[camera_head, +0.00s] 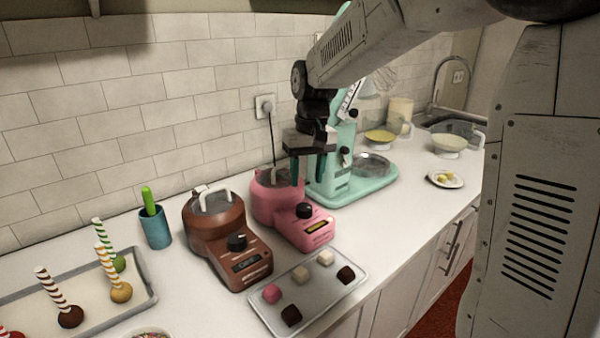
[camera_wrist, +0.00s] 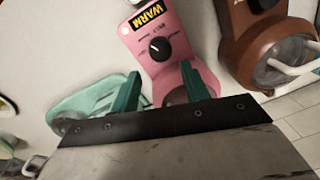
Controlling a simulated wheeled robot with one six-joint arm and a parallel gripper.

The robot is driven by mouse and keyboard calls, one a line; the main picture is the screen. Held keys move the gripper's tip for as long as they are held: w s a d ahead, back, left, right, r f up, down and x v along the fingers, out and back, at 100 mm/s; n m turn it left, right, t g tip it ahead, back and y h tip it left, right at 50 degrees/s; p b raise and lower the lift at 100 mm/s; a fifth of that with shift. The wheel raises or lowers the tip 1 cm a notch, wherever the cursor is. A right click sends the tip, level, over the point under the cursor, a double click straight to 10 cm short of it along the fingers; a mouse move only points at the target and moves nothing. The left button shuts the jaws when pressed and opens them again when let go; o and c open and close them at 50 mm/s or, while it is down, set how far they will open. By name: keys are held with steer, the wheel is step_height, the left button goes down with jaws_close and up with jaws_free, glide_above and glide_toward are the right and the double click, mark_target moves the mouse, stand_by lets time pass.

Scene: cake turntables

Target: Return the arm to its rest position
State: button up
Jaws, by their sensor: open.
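My gripper (camera_head: 308,168) hangs from my arm above the pink melting pot (camera_head: 272,196). Its two green fingers are apart with nothing between them. In the wrist view my gripper (camera_wrist: 162,90) points down at the pink pot (camera_wrist: 158,45), whose black dial and yellow "WARM" label show. The pot's bowl is partly hidden behind the fingers. My arm reaches in from the upper right in the head view, in front of the mint green stand mixer.
A brown melting pot (camera_head: 215,225) stands left of the pink one. A tray of small sweets (camera_head: 330,310) lies in front. The mint mixer (camera_head: 375,185) stands close behind the gripper. A blue cup (camera_head: 155,230) and a cake pop tray (camera_head: 150,293) are at left. Tiled wall is behind.

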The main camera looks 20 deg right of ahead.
steer(key=shift+g, duration=0.4)
steer(key=s, duration=0.1)
steer(key=s+f, duration=0.1)
steer(key=s, duration=0.1)
steer(key=shift+s+d+f, duration=0.1)
steer(key=shift+s+f, duration=0.15)
steer(key=shift+s, duration=0.15)
steer(key=s+r+t, duration=0.1)
steer(key=s, duration=1.2)
steer(key=s+d+r+t, duration=0.1)
steer(key=s+r, duration=0.1)
steer(key=s, duration=1.1)
steer(key=shift+s+d+r+h, duration=0.2)
steer(key=shift+r+h, duration=0.1)
steer(key=shift+h, duration=0.1)
